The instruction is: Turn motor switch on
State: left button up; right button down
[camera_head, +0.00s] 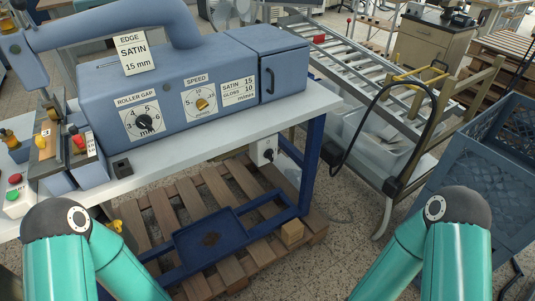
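The blue foil stamping machine (190,80) stands on a light workbench (225,135). A white box with a black rotary knob (264,151) is mounted under the bench near its right leg; it may be the motor switch, but no label on it is readable. A small box with a red and a green button (16,193) sits at the bench's left edge. The machine's front has a black ROLLER GAP dial (143,123) and a yellow SPEED knob (202,104). Only the teal links of my two arms show at the bottom; both grippers are out of view.
A blue frame with a shelf (208,240) and a wooden pallet (170,215) lie below the bench. A roller conveyor (345,60) with a hanging black cable, a clear bin (375,140) and a blue crate (490,170) stand right. Floor between bench and conveyor is mostly open.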

aim_at(269, 154)
jog(key=z, duration=1.8)
jog(key=i, duration=0.15)
jog(key=u, duration=3.35)
jog(key=k, duration=1.15)
jog(key=z, duration=1.15)
jog(key=i, duration=1)
